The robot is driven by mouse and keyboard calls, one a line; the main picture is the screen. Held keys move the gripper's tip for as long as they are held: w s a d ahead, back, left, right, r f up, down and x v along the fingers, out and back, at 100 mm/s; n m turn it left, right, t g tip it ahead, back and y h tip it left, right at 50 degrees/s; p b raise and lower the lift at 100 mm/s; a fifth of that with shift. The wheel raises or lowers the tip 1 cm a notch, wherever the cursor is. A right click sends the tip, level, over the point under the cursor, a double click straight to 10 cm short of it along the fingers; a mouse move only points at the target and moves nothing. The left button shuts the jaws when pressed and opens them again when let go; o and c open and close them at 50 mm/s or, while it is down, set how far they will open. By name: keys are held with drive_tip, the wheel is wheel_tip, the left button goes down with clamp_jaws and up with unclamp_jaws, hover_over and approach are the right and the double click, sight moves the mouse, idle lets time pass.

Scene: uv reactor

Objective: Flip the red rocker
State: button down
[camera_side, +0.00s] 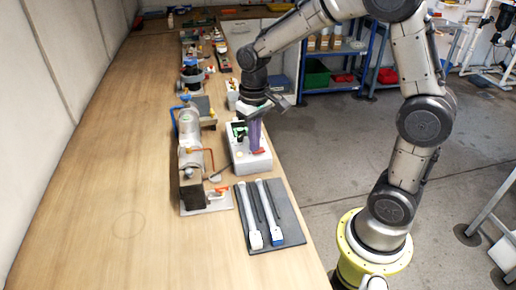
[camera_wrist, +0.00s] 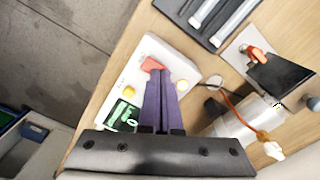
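The red rocker (camera_wrist: 151,64) sits on the top face of a white control box (camera_wrist: 148,45), near one end. It shows as a small red patch (camera_side: 259,152) in the side view, just below my fingertips. My gripper (camera_wrist: 161,72) points down at the box with its two purple fingers together and nothing visible between them. The fingertips (camera_side: 256,151) are right beside the rocker; I cannot tell whether they touch it. The fingers cover part of the box face, and which way the rocker is tilted is unclear.
The box also carries a yellow button (camera_wrist: 123,90) and a green-digit display (camera_wrist: 122,116). A dark mat with two white tubes (camera_side: 263,240) lies nearer the camera. A cylindrical apparatus (camera_side: 189,128) with an orange hose stands left. Bare bench (camera_side: 110,180) extends farther left.

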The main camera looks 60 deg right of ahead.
drive_tip(key=shift+f, duration=0.1)
drive_tip(key=shift+r, duration=3.55)
drive_tip(key=s+a+r+n+t, duration=0.1)
drive_tip(key=s+a+r+t, duration=0.25)
drive_tip(key=s+r, duration=0.55)
drive_tip(key=s+f+n+t, duration=0.2)
drive_tip(key=s+f, duration=0.4)
drive_tip(key=s, duration=0.3)
drive_tip(key=shift+s, duration=0.15)
